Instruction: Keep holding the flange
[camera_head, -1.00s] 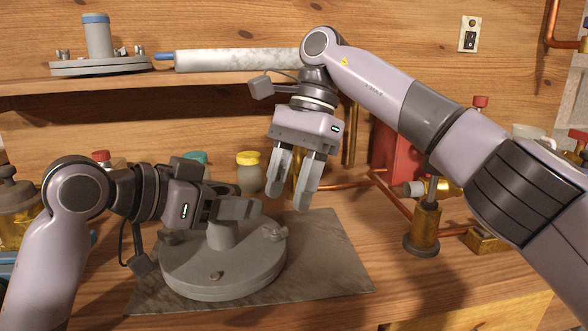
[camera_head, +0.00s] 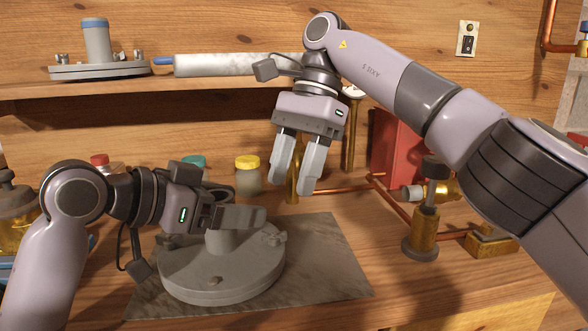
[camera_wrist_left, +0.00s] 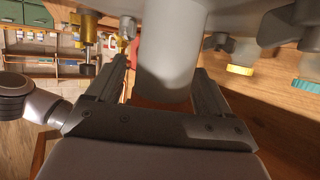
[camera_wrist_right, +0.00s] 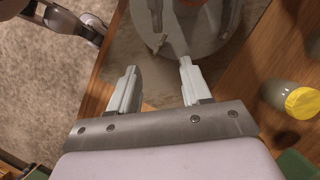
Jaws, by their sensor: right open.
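The grey flange (camera_head: 225,276), a round disc with a short upright neck and clamp bolts at its rim, lies flat on a grey mat (camera_head: 335,262) on the bench. My left gripper (camera_head: 238,216) comes in from the left at the neck, its fingers on either side of it. In the left wrist view the neck (camera_wrist_left: 165,55) stands between the two fingers, and the grip looks shut on it. My right gripper (camera_head: 288,182) is open and empty, pointing down above the bench behind the flange. The flange also shows beyond its fingers in the right wrist view (camera_wrist_right: 212,38).
A yellow-lidded jar (camera_head: 248,178) stands behind the flange. A brass valve (camera_head: 424,225) and copper pipes are at the right. A shelf (camera_head: 200,85) holds a second flanged part (camera_head: 98,50) and a pale cylinder (camera_head: 238,63). The mat's right part is clear.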

